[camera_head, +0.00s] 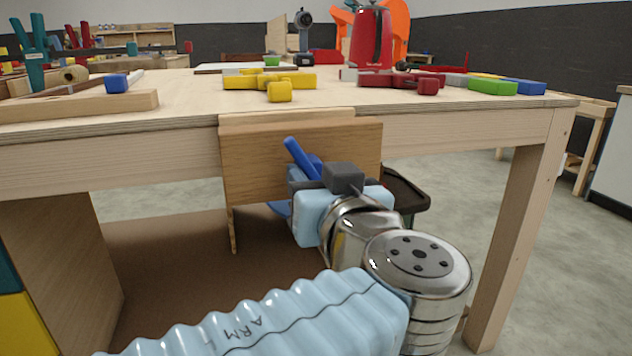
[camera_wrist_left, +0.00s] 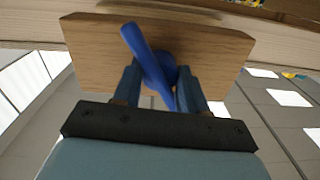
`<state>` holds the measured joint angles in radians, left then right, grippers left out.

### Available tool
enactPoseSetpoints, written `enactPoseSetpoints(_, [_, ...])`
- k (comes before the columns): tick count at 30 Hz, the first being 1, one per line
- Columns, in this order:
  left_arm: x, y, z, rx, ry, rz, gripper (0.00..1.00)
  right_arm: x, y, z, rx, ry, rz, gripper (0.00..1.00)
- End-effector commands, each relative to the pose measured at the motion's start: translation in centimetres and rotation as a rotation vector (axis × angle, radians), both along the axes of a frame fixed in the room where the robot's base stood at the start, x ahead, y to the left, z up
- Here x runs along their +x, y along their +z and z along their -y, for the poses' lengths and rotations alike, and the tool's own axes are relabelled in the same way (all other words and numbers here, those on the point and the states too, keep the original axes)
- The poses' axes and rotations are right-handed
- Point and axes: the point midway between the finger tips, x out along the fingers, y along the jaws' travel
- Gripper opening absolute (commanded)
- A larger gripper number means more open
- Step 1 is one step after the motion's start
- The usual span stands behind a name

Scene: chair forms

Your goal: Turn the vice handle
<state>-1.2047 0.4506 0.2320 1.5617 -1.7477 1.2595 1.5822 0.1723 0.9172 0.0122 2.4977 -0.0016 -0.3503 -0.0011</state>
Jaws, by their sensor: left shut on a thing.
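The blue vice handle (camera_head: 297,156) sits on the front face of the wooden vice jaw (camera_head: 255,160) at the table's front edge. In the left wrist view the handle (camera_wrist_left: 148,62) is a slanted blue bar, its upper end leaning left, on a round blue hub. The wooden jaw (camera_wrist_left: 225,48) is behind it. My left gripper (camera_head: 300,180) is at the handle; its fingers (camera_wrist_left: 160,85) stand on either side of the hub and are shut on the handle. In the head view the gripper body hides the handle's lower part. My right gripper is not in view.
A dark tray (camera_head: 405,195) is behind my wrist. Open floor lies to the right.

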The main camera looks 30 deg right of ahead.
Motion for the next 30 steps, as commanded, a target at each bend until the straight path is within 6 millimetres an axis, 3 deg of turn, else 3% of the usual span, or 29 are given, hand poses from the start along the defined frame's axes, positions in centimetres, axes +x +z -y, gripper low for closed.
enactPoseSetpoints(12, [-0.1,-0.1,0.0,0.348,0.001,0.083,0.11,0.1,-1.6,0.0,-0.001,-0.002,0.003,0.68])
enactPoseSetpoints(30, [-0.3,0.1,0.0,0.904,-0.003,0.219,0.12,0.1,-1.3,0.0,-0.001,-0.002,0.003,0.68])
